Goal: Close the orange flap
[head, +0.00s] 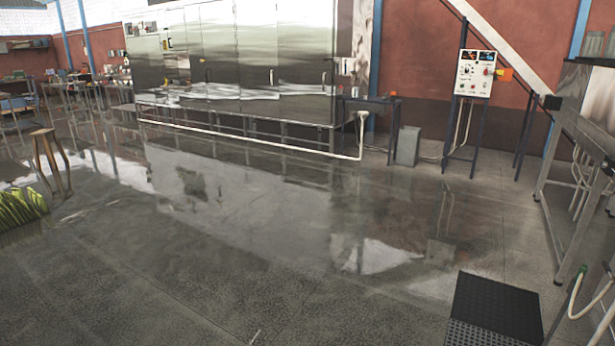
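A small orange piece (505,74) shows at the right edge of the white control panel (474,72), far off near the back wall. It is too small to tell whether it is the orange flap, or whether it is open or shut. The panel stands on dark legs and carries dials and buttons. Neither of my grippers is in view.
A wet, shiny floor (260,230) lies open in the middle. A long steel cabinet (255,60) stands at the back. A metal frame table (575,150) and a black mat (495,310) are at the right. A wooden stool (48,160) and green striped object (20,207) are at left.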

